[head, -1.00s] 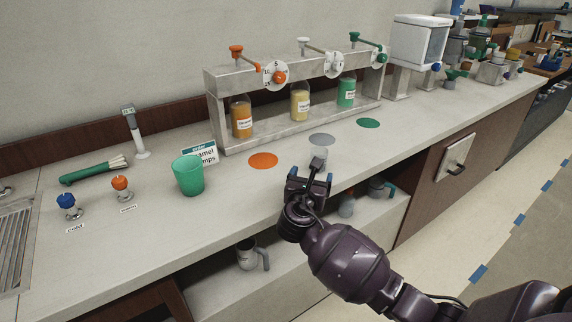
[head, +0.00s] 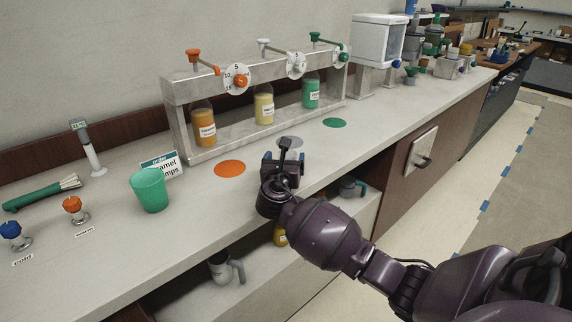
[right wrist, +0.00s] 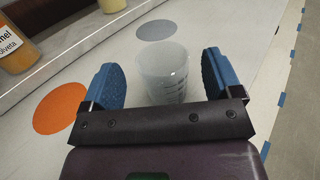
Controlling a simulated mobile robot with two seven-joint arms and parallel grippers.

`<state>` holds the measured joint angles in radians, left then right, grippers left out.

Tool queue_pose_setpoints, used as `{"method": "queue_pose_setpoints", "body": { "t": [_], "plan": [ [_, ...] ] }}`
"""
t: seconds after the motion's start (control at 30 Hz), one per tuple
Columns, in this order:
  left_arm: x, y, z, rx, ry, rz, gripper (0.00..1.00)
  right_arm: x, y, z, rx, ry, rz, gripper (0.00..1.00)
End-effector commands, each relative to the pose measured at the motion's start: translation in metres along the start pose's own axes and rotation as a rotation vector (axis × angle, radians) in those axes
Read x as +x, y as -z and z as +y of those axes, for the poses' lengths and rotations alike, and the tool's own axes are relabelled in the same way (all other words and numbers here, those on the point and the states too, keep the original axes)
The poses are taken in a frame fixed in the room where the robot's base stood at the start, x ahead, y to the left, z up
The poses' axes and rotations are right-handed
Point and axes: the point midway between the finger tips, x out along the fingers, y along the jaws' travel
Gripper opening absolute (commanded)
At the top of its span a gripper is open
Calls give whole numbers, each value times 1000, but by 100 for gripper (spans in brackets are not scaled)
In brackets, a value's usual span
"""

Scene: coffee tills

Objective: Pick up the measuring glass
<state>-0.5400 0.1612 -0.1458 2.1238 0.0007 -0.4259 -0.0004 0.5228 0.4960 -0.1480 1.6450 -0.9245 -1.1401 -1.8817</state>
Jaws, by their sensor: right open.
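The measuring glass (right wrist: 163,78) is a clear, frosted-looking cup with faint markings. In the right wrist view it stands on the counter between the two blue-padded fingers of my right gripper (right wrist: 163,85). The fingers are open, one on each side, with a visible gap at least on the left. In the head view my right gripper (head: 283,165) is over the counter's front part and hides most or all of the glass. My left gripper is not in view.
A grey disc (head: 289,142) lies just behind the gripper, an orange disc (head: 230,169) to its left and a green disc (head: 335,123) beyond. The bottle rack (head: 215,150) stands behind. A green cup (head: 150,190) is at left. The counter has an open shelf below.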

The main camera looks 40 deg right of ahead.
Motion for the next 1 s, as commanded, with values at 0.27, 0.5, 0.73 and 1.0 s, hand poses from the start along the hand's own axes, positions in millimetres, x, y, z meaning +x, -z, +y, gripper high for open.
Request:
{"method": "queue_pose_setpoints", "body": {
  "t": [0.27,0.5,0.73,1.0],
  "plan": [
    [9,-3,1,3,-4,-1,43,32,5,-3,-4,1,2,85],
    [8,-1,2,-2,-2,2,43,32,2,-3,-2,0,0,80],
    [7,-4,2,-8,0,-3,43,32,2,-3,-2,0,1,45],
    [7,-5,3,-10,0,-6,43,32,2,-3,-2,0,1,32]
  ]
}}
